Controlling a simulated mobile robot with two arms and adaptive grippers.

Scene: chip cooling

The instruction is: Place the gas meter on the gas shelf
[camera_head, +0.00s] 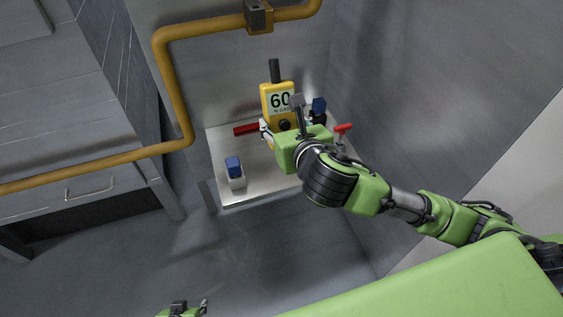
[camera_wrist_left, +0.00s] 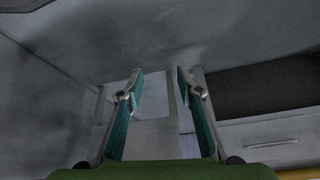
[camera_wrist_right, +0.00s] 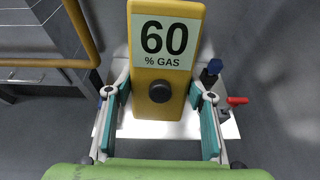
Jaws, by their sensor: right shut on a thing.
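The yellow gas meter (camera_head: 276,97) shows a "60 % GAS" label and a black knob; it stands upright at the shelf's far part. In the right wrist view the gas meter (camera_wrist_right: 163,92) fills the middle. My right gripper (camera_wrist_right: 160,92) is shut on its sides. In the head view my right gripper (camera_head: 268,130) is partly hidden behind my wrist. The metal gas shelf (camera_head: 270,180) lies under the meter; I cannot tell whether the meter's base touches it. My left gripper (camera_wrist_left: 160,80) is open and empty, low over the floor, at the bottom of the head view (camera_head: 188,308).
On the shelf are a blue-capped white bottle (camera_head: 235,172), a red object (camera_head: 246,129), a dark blue-topped item (camera_head: 318,108) and a red-handled item (camera_head: 342,129). A yellow pipe (camera_head: 178,100) runs along the wall at left. Drawers (camera_head: 80,190) stand left. The shelf's front middle is clear.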

